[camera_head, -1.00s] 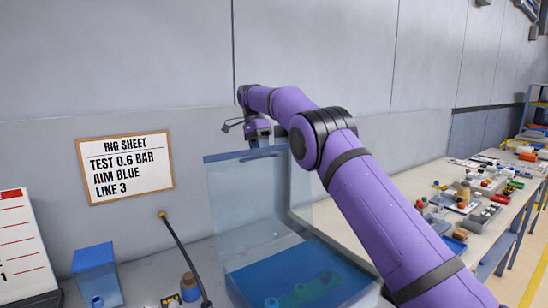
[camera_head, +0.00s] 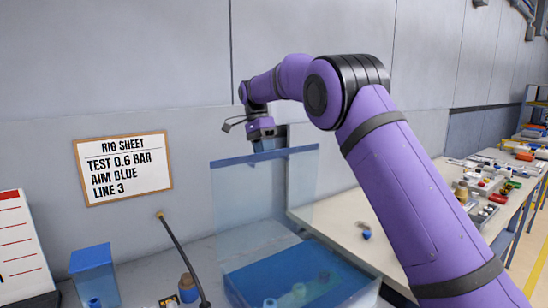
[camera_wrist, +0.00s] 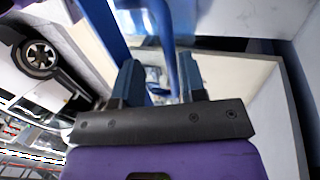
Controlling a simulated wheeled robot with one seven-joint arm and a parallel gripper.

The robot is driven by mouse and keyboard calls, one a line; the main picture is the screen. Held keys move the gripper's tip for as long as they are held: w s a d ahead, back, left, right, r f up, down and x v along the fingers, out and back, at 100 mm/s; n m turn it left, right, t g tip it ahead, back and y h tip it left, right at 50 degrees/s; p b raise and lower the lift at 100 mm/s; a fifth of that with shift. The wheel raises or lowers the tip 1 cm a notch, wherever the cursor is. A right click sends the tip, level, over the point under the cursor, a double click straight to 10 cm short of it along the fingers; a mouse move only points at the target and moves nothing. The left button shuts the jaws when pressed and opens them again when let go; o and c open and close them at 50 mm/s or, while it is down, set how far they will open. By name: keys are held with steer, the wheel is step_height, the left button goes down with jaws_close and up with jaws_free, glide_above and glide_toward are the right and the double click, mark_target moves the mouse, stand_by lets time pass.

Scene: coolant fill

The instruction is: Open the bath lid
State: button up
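The bath (camera_head: 352,290) is a blue, see-through box on the bench at bottom centre of the head view. Its clear bluish lid (camera_head: 250,215) stands raised, close to upright, with a darker blue strip (camera_head: 228,162) along its top edge. My gripper (camera_head: 268,145) is at the top edge of the lid and points down; contact cannot be told there. In the wrist view, the two dark blue fingers of my gripper (camera_wrist: 160,88) are apart. A blue bar (camera_wrist: 163,30) runs down the picture towards the gap between them; no firm grasp shows.
Several small round parts show inside the bath. A blue container (camera_head: 93,270), a brown bottle (camera_head: 188,288) and a thin dark stalk (camera_head: 180,250) stand left of it. A rig sheet (camera_head: 124,168) hangs on the wall. A side bench (camera_head: 400,235) with several small parts lies right.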

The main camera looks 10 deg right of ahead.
steer(key=s, duration=0.9)
steer(key=shift+d+r, duration=0.35)
steer(key=shift+r, duration=0.05)
steer(key=s+d+r+n+t+y, duration=0.1)
steer(key=s+d+r+n+t, duration=0.15)
steer(key=s+d, duration=0.45)
steer(key=s+d+r+n+t+y, duration=0.1)
steer(key=s+d+r+n+t, duration=0.2)
steer(key=s, duration=0.9)
steer(key=s+d+f+n+t, duration=0.1)
steer(key=s+n, duration=0.3)
steer(key=s, duration=0.5)
steer(key=s+d+f+n+t, duration=0.2)
steer(key=s+f+n, duration=0.2)
steer(key=s, duration=0.5)
steer(key=shift+s+f+h, duration=0.25)
steer(key=shift+f+h, duration=0.05)
steer(key=shift+h, duration=0.1)
steer(key=shift+n, duration=0.25)
